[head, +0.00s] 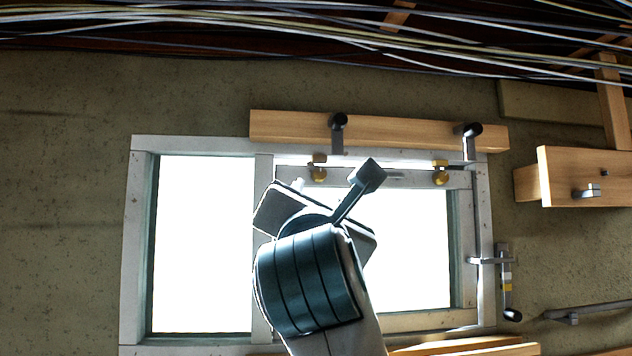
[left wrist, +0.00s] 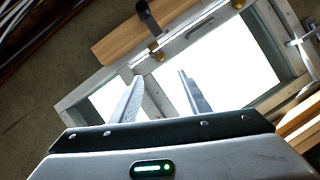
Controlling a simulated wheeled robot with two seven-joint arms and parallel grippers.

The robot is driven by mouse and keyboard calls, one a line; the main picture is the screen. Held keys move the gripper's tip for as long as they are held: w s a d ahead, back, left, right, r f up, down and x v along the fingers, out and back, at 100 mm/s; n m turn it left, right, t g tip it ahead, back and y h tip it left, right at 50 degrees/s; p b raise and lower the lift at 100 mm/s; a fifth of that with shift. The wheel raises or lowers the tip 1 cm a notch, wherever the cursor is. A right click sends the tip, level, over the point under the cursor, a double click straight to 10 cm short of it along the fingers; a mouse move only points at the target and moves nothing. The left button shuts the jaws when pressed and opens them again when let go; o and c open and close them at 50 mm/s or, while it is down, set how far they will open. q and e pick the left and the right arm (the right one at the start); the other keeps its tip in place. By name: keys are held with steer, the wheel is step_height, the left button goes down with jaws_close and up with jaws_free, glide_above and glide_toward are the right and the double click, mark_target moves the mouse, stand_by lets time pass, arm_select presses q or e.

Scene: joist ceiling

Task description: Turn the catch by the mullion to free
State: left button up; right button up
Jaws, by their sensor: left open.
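The window (head: 140,240) has a pale frame with a mullion (head: 263,175) between its left pane and its right sash. The catch by the mullion (head: 318,174) is brass, on the top rail of the right sash; a grey arm with a dark knob (head: 338,122) stands upright close to it. The catch also shows in the left wrist view (left wrist: 156,56). My left gripper (head: 334,182) is open and empty in front of the sash, just below the catch in the picture. Its fingers (left wrist: 159,78) appear apart from the catch. My right gripper is out of view.
A second brass catch (head: 440,177) and knobbed arm (head: 470,132) are at the sash's right. A wooden rail (head: 400,130) runs above. A crank handle (head: 506,285) hangs right of the window. Cables (head: 200,20) cross the ceiling. The wall left is clear.

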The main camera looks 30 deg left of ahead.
arm_select(q)
steer(key=p, duration=0.9)
glide_toward(320, 175)
steer(key=x, duration=0.6)
steer(key=shift+a+r, duration=0.1)
steer(key=shift+r, duration=0.1)
steer(key=shift+p+x, duration=0.4)
steer(key=shift+x, duration=0.45)
steer(key=shift+f, duration=0.15)
steer(key=shift+c, duration=0.4)
steer(key=c, duration=1)
